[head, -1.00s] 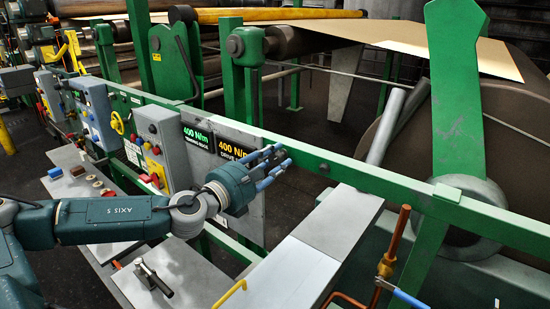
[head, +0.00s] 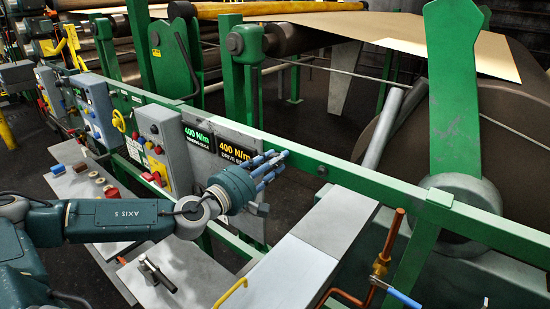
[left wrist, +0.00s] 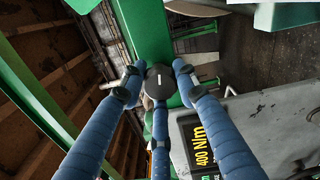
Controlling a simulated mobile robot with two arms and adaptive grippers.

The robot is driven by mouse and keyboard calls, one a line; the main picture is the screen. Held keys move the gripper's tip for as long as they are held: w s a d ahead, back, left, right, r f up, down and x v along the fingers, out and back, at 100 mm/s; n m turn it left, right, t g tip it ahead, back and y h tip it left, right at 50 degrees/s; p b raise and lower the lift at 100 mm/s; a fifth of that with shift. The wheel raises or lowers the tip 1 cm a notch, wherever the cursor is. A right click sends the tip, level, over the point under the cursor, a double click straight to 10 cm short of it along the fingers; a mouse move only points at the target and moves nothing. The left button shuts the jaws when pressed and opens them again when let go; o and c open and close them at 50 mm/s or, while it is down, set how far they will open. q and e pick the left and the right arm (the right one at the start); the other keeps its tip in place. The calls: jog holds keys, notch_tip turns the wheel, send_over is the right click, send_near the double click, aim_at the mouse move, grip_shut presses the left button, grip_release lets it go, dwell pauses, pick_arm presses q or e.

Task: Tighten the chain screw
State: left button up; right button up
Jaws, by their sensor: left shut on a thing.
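The chain screw (left wrist: 160,80) shows in the left wrist view as a dark round head with a pale slot mark, against the green rail. My left gripper (head: 274,165) has blue fingers and reaches to the green rail beside the yellow 400 N/m display in the head view. In the left wrist view its three fingers (left wrist: 157,88) close around the screw head. In the head view the fingers hide the screw. I cannot tell how far the screw is turned. My right gripper is in neither view.
The green rail (head: 330,172) runs across the head view. A grey control box (head: 165,145) and two 400 N/m displays (head: 238,150) are left of the gripper. A copper pipe (head: 390,240) with a blue handle stands at front right. A large roll (head: 400,160) is behind the rail.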

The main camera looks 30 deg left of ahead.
pick_arm(q)
jog(key=shift+f+m, duration=0.25)
jog(key=shift+m, duration=1.35)
jog(key=o, duration=1)
jog(key=shift+a, duration=0.1)
jog(key=shift+o, duration=0.9)
jog(key=shift+s+a+r, duration=0.1)
jog(key=shift+a+r, duration=0.05)
jog(key=shift+a, duration=0.05)
jog(key=s+a, duration=0.1)
jog(key=s, duration=1.1)
